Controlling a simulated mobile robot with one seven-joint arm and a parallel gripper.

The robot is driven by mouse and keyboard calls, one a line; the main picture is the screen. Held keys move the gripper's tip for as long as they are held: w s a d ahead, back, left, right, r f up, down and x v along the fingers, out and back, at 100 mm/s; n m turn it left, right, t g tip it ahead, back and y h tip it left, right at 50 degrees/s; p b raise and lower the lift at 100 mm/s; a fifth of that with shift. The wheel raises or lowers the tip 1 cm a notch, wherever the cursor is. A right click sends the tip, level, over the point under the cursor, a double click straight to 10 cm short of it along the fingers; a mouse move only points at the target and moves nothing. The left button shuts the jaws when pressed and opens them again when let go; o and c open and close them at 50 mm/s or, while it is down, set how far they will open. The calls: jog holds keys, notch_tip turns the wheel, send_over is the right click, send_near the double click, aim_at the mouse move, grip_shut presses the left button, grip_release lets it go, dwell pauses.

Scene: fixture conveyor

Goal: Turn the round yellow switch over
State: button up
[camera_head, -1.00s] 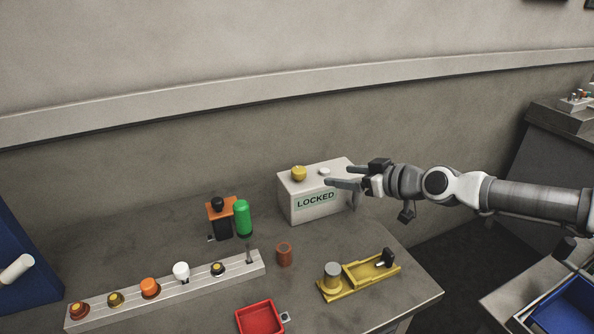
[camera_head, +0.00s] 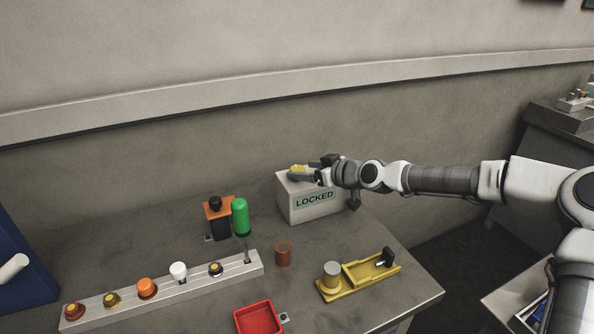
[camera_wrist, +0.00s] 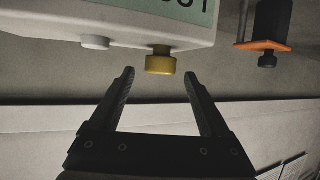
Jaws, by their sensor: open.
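The round yellow switch (camera_head: 298,168) sits on top of the white box (camera_head: 312,205) marked LOCKED. In the head view my gripper (camera_head: 303,174) reaches in from the right, and its fingers partly cover the switch. In the wrist view the yellow switch (camera_wrist: 160,62) is a short round knob on the box (camera_wrist: 120,20), which appears upside down. My gripper (camera_wrist: 159,75) is open there, one finger to each side of the switch, with clear gaps. Whether the fingertips are level with the knob is hard to tell.
A white button (camera_wrist: 96,42) sits beside the switch on the box. An orange and black fixture (camera_head: 217,216) and a green-handled lever (camera_head: 241,217) stand left of the box. A rail of buttons (camera_head: 195,287), a red tray (camera_head: 258,318) and a yellow fixture (camera_head: 358,277) lie in front.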

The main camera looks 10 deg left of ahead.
aim_at(299, 169)
jog(key=shift+x, duration=1.9)
grip_shut()
